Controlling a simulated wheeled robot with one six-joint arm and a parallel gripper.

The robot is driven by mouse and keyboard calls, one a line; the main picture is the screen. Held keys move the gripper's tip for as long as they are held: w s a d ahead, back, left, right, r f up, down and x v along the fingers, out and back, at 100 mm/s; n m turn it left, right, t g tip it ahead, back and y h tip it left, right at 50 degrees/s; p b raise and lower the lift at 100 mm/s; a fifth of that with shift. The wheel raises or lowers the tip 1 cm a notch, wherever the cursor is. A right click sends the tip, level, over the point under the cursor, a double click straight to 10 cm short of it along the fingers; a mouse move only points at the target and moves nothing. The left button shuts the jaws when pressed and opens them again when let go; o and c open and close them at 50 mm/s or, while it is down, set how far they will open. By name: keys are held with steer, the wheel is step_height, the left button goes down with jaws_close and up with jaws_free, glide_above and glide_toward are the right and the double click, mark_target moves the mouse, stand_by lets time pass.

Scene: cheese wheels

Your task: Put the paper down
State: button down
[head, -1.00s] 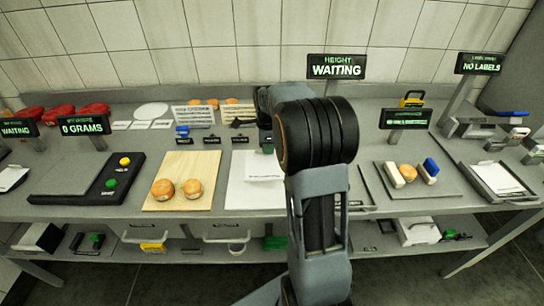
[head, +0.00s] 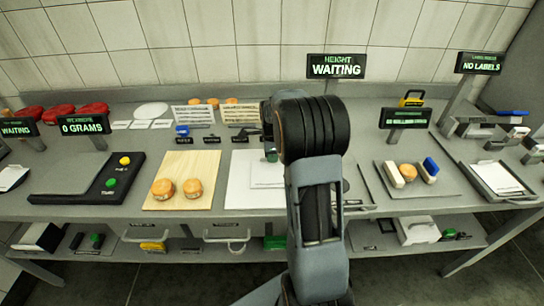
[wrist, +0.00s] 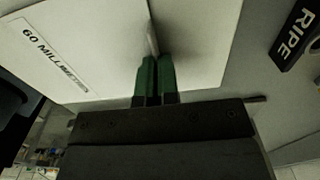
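A small white paper (head: 266,176) lies over the larger white sheet (head: 238,195) in the middle of the bench in the head view. My gripper (head: 271,157) is low at the paper's back edge, partly hidden by my arm. In the wrist view, its green fingertips (wrist: 157,64) are close together, with a thin pale edge between them that looks like the paper. A white surface marked "60 MILLIMETRES" (wrist: 55,55) fills the left of that view. Whether the paper lies fully flat is hard to tell.
A wooden board (head: 182,201) with two cheese wheels (head: 163,189) is to the left. A tray (head: 434,190) with a cheese and blocks is to the right. A dark "RIPE" tag (wrist: 300,35) is near my gripper. Display signs stand behind.

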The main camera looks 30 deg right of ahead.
steer(key=c, duration=1.8)
jaws_free()
steer(key=shift+f, duration=0.2)
steer(key=o, duration=0.4)
steer(key=shift+r, duration=0.1)
step_height(320, 180, up, 12)
steer(key=r+n, duration=0.2)
steer(key=n, duration=0.4)
glide_above(264, 174)
steer(key=s+a+f+n+t, duration=0.1)
steer(key=s+a+n, duration=0.2)
steer(key=s+n, duration=0.2)
steer(key=s+a+f+n+t, duration=0.1)
steer(key=s+a+f+n, duration=0.1)
steer(key=s+a+n, duration=0.2)
steer(key=s+a+f+n+t, duration=0.1)
steer(key=s+a+n, duration=0.3)
steer(key=n, duration=0.5)
steer(key=shift+s+a+f+t, duration=0.1)
steer(key=shift+s+a+t, duration=0.05)
steer(key=shift+s, duration=0.3)
steer(key=shift+s+a+f+t, duration=0.1)
steer(key=shift+s+t, duration=0.05)
steer(key=shift+s, duration=0.3)
